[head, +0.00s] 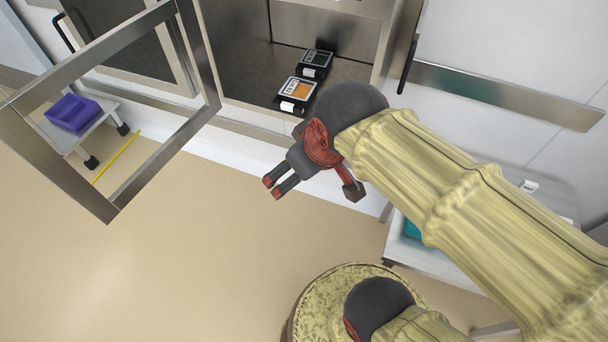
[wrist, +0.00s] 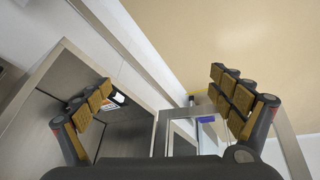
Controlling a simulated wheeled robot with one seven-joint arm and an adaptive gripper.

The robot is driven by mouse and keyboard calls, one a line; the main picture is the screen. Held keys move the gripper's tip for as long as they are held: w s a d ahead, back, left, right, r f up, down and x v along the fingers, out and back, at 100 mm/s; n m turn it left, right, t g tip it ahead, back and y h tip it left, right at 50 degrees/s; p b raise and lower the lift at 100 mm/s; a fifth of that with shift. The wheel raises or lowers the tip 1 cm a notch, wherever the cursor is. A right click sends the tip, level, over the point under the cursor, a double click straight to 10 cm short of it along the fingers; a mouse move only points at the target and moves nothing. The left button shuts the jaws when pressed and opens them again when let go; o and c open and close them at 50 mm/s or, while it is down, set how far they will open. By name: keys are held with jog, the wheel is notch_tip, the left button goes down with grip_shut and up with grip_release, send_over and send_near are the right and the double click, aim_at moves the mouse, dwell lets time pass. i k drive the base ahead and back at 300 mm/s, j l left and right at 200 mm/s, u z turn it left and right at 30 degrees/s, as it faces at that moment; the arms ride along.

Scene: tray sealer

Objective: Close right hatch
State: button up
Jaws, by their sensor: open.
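A steel-framed hatch with a see-through window (head: 200,55) stands swung open at the left of the open compartment (head: 245,60); I take it as the right hatch. Its frame also shows at the right in the wrist view (wrist: 288,140). My gripper (head: 272,187) is in front of and below the compartment, to the right of the hatch frame and apart from it. Its fingers (wrist: 160,85) are spread with nothing between them. My arm hides part of the compartment's lower right edge.
A black handle (head: 408,62) and steel bar (head: 510,95) are at right. A cart holds a purple bin (head: 72,113) at left. A table (head: 440,262) stands lower right. The floor below my gripper is clear.

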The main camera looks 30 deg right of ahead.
aim_at(15, 132)
jog(key=j+z, duration=0.25)
jog(key=z, duration=0.15)
jog(key=j+z, duration=0.25)
jog(key=z, duration=0.15)
jog(key=j+z, duration=0.25)
jog(key=z, duration=0.15)
jog(key=j, duration=0.4)
jog(key=k+j+z, duration=0.15)
jog(key=j, duration=0.25)
jog(key=k+j, duration=0.1)
jog(key=j, duration=0.3)
jog(key=k+j+z, duration=0.1)
jog(key=j, duration=0.3)
jog(key=k+j+z, duration=0.1)
jog(key=j, duration=0.25)
jog(key=k+j, duration=0.1)
jog(key=j, duration=0.3)
jog(key=k+j+z, duration=0.1)
jog(key=j, duration=0.25)
jog(key=k+j+z, duration=0.1)
jog(key=j, duration=0.25)
jog(key=k, duration=0.05)
